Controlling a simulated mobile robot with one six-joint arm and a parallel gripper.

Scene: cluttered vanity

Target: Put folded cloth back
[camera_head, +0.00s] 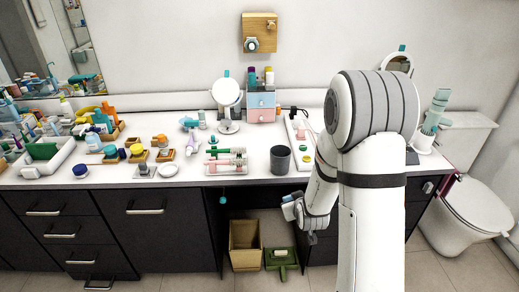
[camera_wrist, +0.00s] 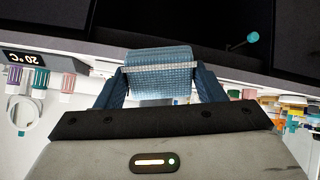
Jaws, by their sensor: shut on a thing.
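A folded blue cloth (camera_wrist: 160,62) with a pale stripe sits between the two blue fingers of my gripper (camera_wrist: 160,75) in the wrist view. The cloth is too small to make out clearly there.
The white counter (camera_head: 225,175) holds a dark cup (camera_head: 280,160), a round mirror (camera_head: 226,92), a small drawer box (camera_head: 262,103) and much clutter at left. A teal knob (camera_head: 223,200) hangs under the edge. A cardboard bin (camera_head: 245,247) and green dustpan (camera_head: 282,258) stand below.

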